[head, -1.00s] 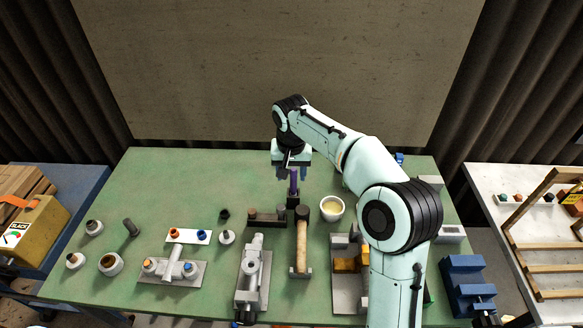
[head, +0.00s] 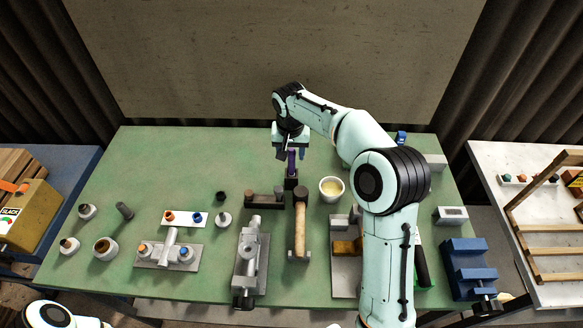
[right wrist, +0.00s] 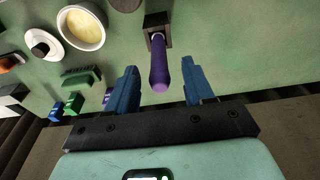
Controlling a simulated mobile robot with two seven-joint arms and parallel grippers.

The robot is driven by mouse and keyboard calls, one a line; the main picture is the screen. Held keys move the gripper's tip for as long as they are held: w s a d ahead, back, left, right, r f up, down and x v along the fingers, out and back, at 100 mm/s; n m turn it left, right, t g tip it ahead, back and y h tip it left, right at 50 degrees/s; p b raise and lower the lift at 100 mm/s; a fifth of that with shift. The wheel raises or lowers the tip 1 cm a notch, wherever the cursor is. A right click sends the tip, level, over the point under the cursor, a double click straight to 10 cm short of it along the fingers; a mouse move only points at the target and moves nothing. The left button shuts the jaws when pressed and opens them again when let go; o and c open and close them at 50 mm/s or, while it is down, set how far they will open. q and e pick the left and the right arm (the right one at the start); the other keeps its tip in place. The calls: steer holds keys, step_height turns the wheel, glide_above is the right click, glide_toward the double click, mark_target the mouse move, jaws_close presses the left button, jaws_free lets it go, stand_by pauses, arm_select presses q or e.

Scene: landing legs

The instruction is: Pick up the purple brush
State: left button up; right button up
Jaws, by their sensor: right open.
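The purple brush (head: 291,161) stands out of a small dark holder (head: 291,183) near the back middle of the green table. In the right wrist view the brush (right wrist: 159,66) points toward the camera, with its dark square holder (right wrist: 157,24) behind it. My right gripper (head: 291,152) is over the brush at its upper end. Its blue fingers (right wrist: 161,82) are open, one on each side of the brush, with gaps on both sides. Of my left arm only a white and black part shows at the bottom left; its gripper is out of view.
A hammer (head: 301,215) lies just in front of the holder, and a white bowl (head: 332,194) stands to its right. A dark block (head: 262,202) is to the left. The table's back left (head: 165,160) is clear.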

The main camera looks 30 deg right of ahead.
mark_target(291, 159)
steer(key=f, duration=0.3)
steer(key=w+f, duration=0.1)
steer(key=shift+d+f, duration=0.3)
steer(key=shift+d, duration=0.1)
arm_select(q)
steer(key=shift+w, duration=0.1)
arm_select(e)
steer(key=shift+s, duration=0.1)
jaws_close()
arm_select(q)
steer(key=shift+r, duration=0.1)
arm_select(e)
steer(key=shift+r, duration=0.1)
